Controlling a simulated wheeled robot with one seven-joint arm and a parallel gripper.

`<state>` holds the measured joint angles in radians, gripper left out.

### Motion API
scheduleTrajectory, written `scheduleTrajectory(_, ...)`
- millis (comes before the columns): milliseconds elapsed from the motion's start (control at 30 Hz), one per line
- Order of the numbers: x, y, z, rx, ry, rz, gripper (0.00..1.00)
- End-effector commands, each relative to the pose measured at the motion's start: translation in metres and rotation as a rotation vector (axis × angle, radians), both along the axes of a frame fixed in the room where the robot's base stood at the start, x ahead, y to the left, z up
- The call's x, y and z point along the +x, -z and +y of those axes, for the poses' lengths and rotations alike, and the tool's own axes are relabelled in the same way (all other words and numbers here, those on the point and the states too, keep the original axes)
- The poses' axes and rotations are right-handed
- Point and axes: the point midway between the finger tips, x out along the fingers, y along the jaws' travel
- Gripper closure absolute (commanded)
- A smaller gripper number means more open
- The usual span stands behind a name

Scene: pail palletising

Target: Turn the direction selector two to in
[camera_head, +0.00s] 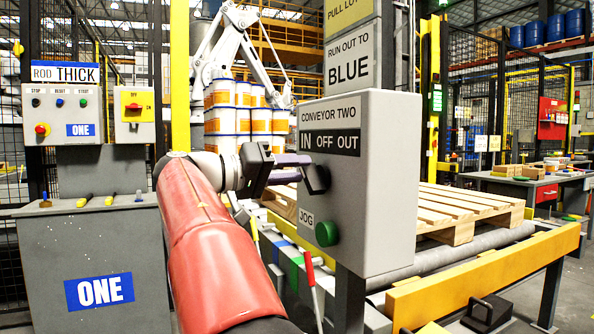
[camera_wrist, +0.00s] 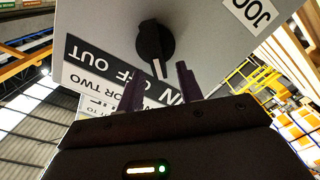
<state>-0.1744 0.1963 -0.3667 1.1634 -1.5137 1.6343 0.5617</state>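The direction selector (camera_head: 316,179) is a black knob on the grey CONVEYOR TWO box (camera_head: 385,190), below the IN OFF OUT strip (camera_head: 330,142). In the wrist view the selector (camera_wrist: 155,45) shows a white pointer mark facing the upside-down strip (camera_wrist: 115,72). The mark looks tilted toward the IN side, but its exact setting is hard to tell. My gripper (camera_head: 300,168) has its purple fingers at the knob. In the wrist view my gripper (camera_wrist: 160,75) has its fingers apart, one to each side of the pointer end. I cannot tell whether they touch it.
A green JOG button (camera_head: 327,234) sits below the selector on the same box. Behind are a roller conveyor (camera_head: 450,258) with a wooden pallet (camera_head: 465,208) and stacked pails (camera_head: 240,110). A grey control stand (camera_head: 90,260) marked ONE is at left.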

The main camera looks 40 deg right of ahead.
Motion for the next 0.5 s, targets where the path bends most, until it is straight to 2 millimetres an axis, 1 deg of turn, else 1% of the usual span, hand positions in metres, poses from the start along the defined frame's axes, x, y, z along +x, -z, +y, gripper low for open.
scheduleTrajectory(100, 0.006, 0.001, 0.021, 0.001, -0.005, 0.001, 0.64)
scheduleTrajectory(300, 0.013, 0.0, 0.052, -0.001, -0.002, 0.0, 0.64)
scheduleTrajectory(400, 0.015, 0.0, 0.061, -0.001, -0.002, 0.0, 0.64)
scheduleTrajectory(500, 0.015, 0.0, 0.065, 0.0, 0.0, -0.001, 0.64)
